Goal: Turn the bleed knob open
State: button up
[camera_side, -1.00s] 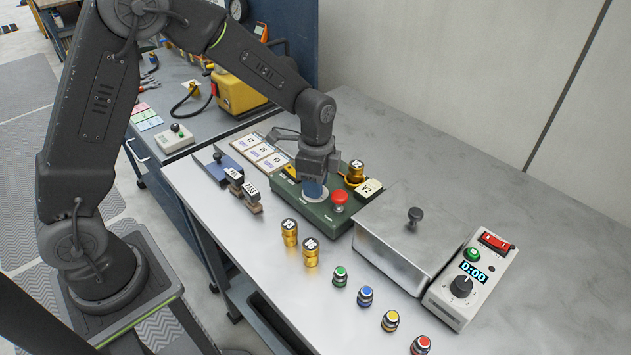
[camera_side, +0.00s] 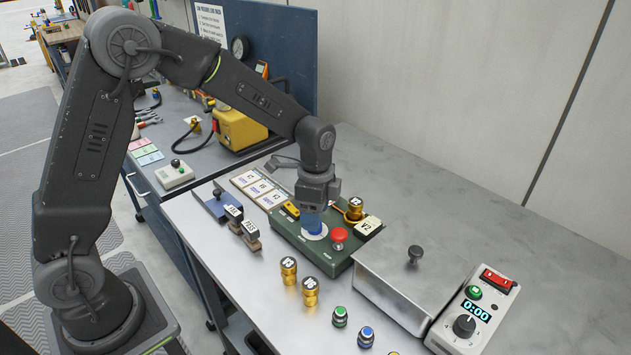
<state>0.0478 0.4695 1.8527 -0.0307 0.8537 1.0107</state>
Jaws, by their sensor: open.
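The green box (camera_side: 284,232) stands on the steel bench.
Brass fitting (camera_side: 354,208) and V2 tag (camera_side: 370,224) are right of the gripper. A lidded metal box (camera_side: 398,278) and a timer box (camera_side: 470,318) stand further right. Brass cylinders (camera_side: 289,270) stand in front. The back right of the bench is clear.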

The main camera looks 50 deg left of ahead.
notch_tip(320, 180, up, 12)
jog(key=shift+w+a+f, duration=0.15)
jog(key=shift+w+f, duration=0.05)
jog(key=shift+f, duration=0.05)
jog(key=s+a+r+n+t, duration=0.1)
jog(key=s+r+n+t, duration=0.1)
jog(key=s+n, duration=0.4)
jog(key=s+a+r+n+t, duration=0.1)
jog(key=s+r+n+t, duration=0.2)
jog(key=s, duration=1.2)
jog(key=n+t, duration=0.1)
jog(key=n, duration=0.1)
jog(key=shift+s+r+n, duration=0.15)
jog(key=shift+s+n, duration=0.15)
jog(key=shift+n, duration=0.1)
